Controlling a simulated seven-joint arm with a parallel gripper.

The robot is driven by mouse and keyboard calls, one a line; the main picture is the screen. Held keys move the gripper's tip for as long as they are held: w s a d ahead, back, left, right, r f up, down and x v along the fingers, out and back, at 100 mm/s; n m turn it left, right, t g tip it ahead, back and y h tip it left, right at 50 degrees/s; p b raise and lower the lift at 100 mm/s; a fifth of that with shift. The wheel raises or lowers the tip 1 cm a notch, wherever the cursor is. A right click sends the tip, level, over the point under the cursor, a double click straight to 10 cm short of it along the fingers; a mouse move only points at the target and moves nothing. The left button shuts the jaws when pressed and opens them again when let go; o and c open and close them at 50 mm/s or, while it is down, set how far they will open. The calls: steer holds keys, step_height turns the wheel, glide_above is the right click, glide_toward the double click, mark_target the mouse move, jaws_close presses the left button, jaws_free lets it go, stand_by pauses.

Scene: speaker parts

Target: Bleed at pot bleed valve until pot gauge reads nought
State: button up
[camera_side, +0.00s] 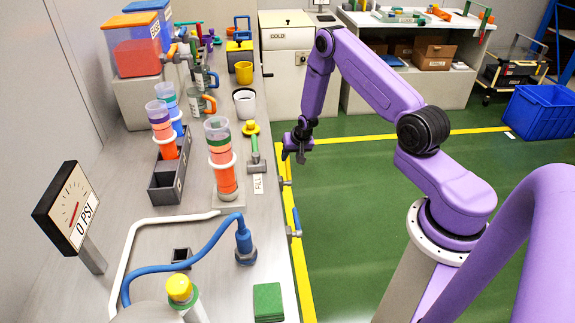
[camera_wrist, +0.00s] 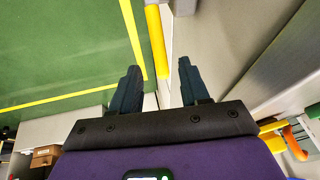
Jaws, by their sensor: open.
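A square gauge (camera_side: 72,208) stands on a post at the left of the bench in the side view. It has a red needle and lettering that looks like "0 PSI". I cannot tell which fitting is the pot bleed valve. A yellow-capped fitting (camera_side: 180,289) is at the bench's near end, and a yellow knob (camera_side: 250,127) is near the FILL label. My gripper (camera_side: 299,155) is open and empty beside the bench's front edge. In the wrist view its fingers (camera_wrist: 158,75) are apart, with a yellow bar (camera_wrist: 157,40) beyond them.
A blue-handled fitting (camera_side: 296,222) sits on the bench's front edge. A blue hose (camera_side: 185,262) and white pipe (camera_side: 135,235) cross the near bench. Tubes of coloured rings (camera_side: 221,160) stand mid-bench. Green floor (camera_side: 370,215) is open to the right; a blue crate (camera_side: 543,112) is farther off.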

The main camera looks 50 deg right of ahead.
mark_target(288, 163)
steer(key=shift+x, duration=3.5)
jaws_close()
